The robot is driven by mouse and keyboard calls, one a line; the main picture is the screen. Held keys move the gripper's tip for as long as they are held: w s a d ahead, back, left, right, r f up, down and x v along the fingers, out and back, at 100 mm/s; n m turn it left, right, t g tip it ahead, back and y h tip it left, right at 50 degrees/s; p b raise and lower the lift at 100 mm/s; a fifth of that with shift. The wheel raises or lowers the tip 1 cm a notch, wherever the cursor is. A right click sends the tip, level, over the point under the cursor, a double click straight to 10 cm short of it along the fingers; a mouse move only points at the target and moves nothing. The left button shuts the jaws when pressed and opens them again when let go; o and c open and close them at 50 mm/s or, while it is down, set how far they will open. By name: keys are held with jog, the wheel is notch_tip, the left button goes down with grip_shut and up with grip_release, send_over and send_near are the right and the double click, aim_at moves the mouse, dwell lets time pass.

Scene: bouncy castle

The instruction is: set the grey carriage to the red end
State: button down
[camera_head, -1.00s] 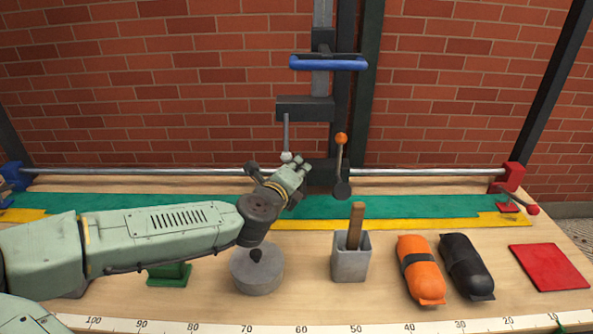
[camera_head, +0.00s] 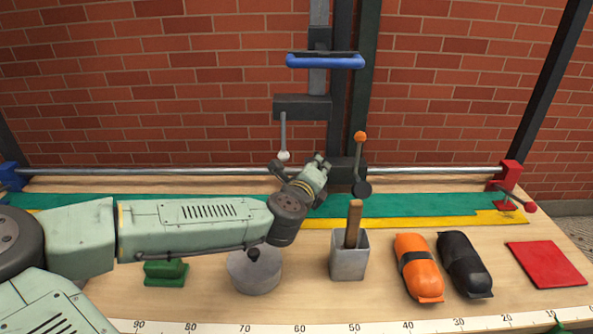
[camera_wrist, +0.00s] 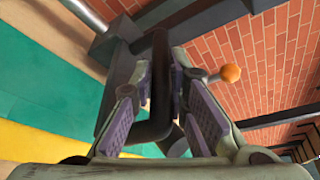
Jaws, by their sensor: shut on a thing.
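The dark grey carriage (camera_head: 352,166) sits on the steel rail (camera_head: 430,170) just right of the middle. A lever with an orange knob (camera_head: 360,136) stands up at its right side; the knob also shows in the wrist view (camera_wrist: 230,73). My gripper (camera_head: 321,161) is at the carriage's left side, its fingers shut on the dark bar handle (camera_wrist: 160,75), with one pad on each side of it. The red end block (camera_head: 511,176) is at the rail's right end, well apart from the carriage. The blue end block (camera_head: 12,175) is at the left end.
A column with a blue handle (camera_head: 325,61) and a white-knobbed lever (camera_head: 284,155) stands behind. In front are a grey pot (camera_head: 349,262), a round weight (camera_head: 254,272), orange (camera_head: 417,265) and black (camera_head: 465,262) bags and a red mat (camera_head: 545,264). The rail to the right is clear.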

jog(key=d, duration=0.4)
jog(key=shift+d, duration=0.15)
jog(key=c, duration=1.6)
grip_release()
jog(key=shift+o, duration=0.2)
jog(key=shift+s, duration=0.1)
jog(key=v, duration=0.7)
jog(key=shift+s, duration=0.15)
jog(key=shift+r, duration=0.1)
